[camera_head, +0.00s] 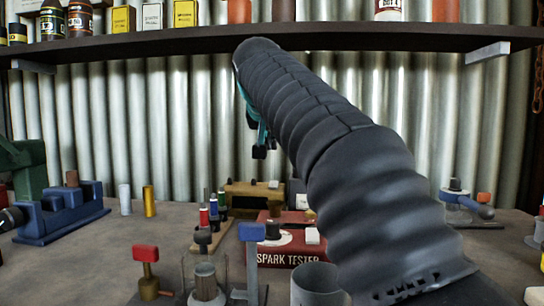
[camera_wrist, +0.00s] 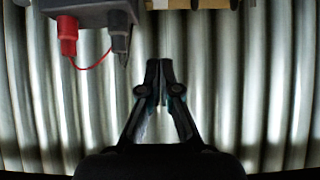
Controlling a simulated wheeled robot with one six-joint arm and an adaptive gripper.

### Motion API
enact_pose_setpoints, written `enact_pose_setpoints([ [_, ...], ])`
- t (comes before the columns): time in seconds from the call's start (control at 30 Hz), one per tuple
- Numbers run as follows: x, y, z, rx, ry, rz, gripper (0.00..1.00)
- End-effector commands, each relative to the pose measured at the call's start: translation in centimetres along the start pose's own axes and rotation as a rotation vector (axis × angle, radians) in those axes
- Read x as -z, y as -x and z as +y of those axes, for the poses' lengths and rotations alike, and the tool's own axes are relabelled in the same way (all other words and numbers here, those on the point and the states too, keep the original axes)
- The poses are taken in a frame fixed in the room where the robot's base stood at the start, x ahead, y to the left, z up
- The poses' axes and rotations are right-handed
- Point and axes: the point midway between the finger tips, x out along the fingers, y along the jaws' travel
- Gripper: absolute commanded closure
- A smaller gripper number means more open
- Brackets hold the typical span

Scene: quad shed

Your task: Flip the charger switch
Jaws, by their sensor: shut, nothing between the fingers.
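In the wrist view, a dark grey box (camera_wrist: 90,15) with a red clip (camera_wrist: 67,38) and a black clip (camera_wrist: 120,38) shows at the top left. It may be the charger, but its switch does not show. In the head view I cannot pick out the charger or its switch; my arm hides part of the bench. My gripper (camera_wrist: 160,66) is shut and empty in front of the corrugated wall, apart from the box. In the head view, my gripper (camera_head: 261,152) is partly hidden behind my arm, above the bench.
A red spark tester (camera_head: 290,258) and a wooden block (camera_head: 238,190) stand on the bench (camera_head: 105,245). A blue vise (camera_head: 60,216) is at the left. Red- and blue-topped pieces stand in front. A dark shelf (camera_head: 150,45) with boxes and bottles runs above.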

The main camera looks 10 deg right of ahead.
Motion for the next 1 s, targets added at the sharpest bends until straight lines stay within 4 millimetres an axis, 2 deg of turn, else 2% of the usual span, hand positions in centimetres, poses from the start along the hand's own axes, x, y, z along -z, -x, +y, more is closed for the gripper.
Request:
enact_pose_setpoints([
  [0.5,-0.1,-9.3,-0.1,0.001,0.001,-0.002,1.00],
  [0.7,-2.2,-11.0,-0.2,0.003,0.002,-0.001,1.00],
  [1.0,-2.9,-11.8,-0.2,0.003,0.001,0.000,1.00],
])
